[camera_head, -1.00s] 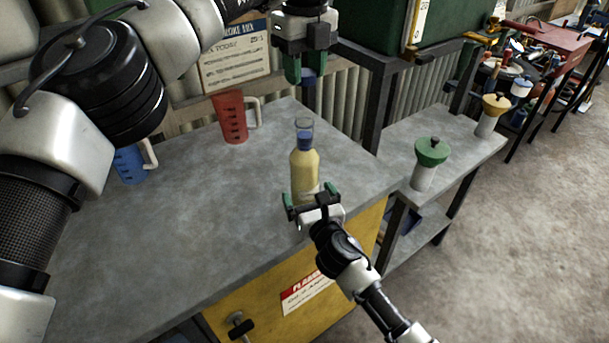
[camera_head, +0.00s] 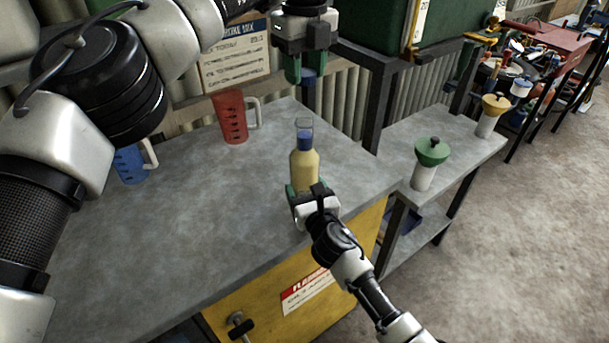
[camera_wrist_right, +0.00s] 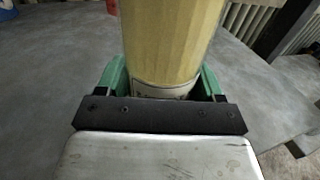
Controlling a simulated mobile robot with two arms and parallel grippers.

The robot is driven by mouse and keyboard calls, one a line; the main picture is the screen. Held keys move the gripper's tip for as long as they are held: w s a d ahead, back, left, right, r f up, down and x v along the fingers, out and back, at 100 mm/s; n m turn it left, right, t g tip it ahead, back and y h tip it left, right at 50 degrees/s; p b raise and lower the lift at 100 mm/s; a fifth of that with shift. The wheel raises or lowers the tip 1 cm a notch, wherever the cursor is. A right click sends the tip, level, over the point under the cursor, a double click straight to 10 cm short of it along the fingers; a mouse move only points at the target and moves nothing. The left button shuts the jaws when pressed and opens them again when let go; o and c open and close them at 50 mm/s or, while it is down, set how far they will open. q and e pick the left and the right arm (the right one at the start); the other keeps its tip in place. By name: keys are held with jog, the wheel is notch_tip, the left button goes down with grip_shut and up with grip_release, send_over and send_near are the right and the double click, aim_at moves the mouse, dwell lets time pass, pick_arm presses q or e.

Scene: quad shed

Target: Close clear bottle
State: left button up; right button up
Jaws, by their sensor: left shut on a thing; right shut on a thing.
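The clear bottle (camera_head: 304,168), filled with something pale yellow and with a blue neck, stands upright on the grey workbench. Its clear top rim looks open. My right gripper (camera_head: 307,190) is shut on its lower body from the near side. The right wrist view shows the bottle (camera_wrist_right: 170,45) between the green fingers of my right gripper (camera_wrist_right: 163,80). My left gripper (camera_head: 307,70) points down above and behind the bottle in the picture, shut on a small blue cap (camera_head: 309,76). The cap is apart from the bottle.
A red jug (camera_head: 232,117) and a blue jug (camera_head: 130,164) stand left on the workbench (camera_head: 170,225). A green-topped container (camera_head: 430,153) and a yellow-topped one (camera_head: 491,112) stand on the lower bench at right. The bench left of the bottle is clear.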

jog(key=shift+c, duration=0.5)
pick_arm(q)
jog(key=shift+f, duration=2.45)
jog(key=shift+f, duration=0.9)
jog(key=shift+f, duration=0.55)
